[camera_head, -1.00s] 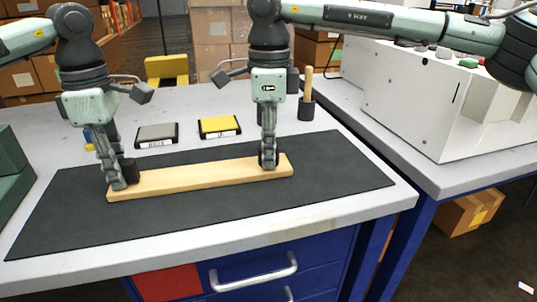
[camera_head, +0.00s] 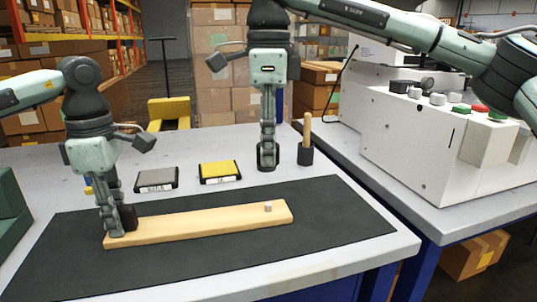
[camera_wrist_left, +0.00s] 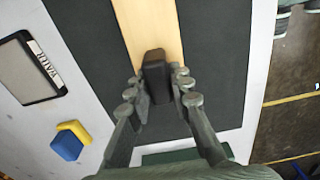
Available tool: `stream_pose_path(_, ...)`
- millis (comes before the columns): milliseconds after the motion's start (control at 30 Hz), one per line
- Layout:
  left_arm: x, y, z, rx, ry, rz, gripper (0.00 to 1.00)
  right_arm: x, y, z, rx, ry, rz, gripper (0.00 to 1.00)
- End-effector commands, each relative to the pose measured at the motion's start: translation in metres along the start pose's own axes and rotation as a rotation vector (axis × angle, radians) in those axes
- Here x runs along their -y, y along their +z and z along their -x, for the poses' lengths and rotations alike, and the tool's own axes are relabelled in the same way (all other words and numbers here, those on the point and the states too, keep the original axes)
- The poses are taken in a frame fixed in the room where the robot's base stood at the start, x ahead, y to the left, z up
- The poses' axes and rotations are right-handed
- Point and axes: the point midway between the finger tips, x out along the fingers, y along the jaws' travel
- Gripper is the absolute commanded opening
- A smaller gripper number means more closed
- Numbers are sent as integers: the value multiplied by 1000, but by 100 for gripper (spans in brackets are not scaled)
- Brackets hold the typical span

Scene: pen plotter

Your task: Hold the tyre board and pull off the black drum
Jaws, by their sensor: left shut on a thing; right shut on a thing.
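The tyre board is a long pale wooden board (camera_head: 200,221) lying on the dark mat. My left gripper (camera_head: 118,228) is shut on a black block at the board's left end; the block (camera_wrist_left: 155,75) shows between the fingers in the left wrist view. My right gripper (camera_head: 267,163) is above and behind the peg, clear of the board. It is shut on the black drum, which shows only as a dark shape between its fingers and is mostly hidden.
A grey pad (camera_head: 157,180) and a yellow pad (camera_head: 219,172) lie behind the mat (camera_head: 340,222). A dark cup (camera_head: 305,154) with a wooden handle stands close right of my right gripper. A white machine (camera_head: 410,130) is on the right bench. The mat's right part is clear.

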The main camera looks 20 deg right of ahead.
Motion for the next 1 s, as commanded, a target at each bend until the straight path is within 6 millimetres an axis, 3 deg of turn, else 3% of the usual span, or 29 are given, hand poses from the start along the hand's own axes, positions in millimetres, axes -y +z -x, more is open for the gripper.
stream_pose_path(133,0,0,0,1,0,0,0,0,0,0,0,0,0,8)
stream_pose_path(167,0,0,0,1,0,0,24,0,0,0,0,0,0,8)
stream_pose_path(333,0,0,0,1,0,0,44,0,0,0,0,-1,0,8)
stream_pose_path(733,0,0,9,1,2,0,44,0,0,0,0,-1,-1,8)
stream_pose_path(1000,-1,1,61,2,4,-1,44,0,0,0,0,-1,-1,8)
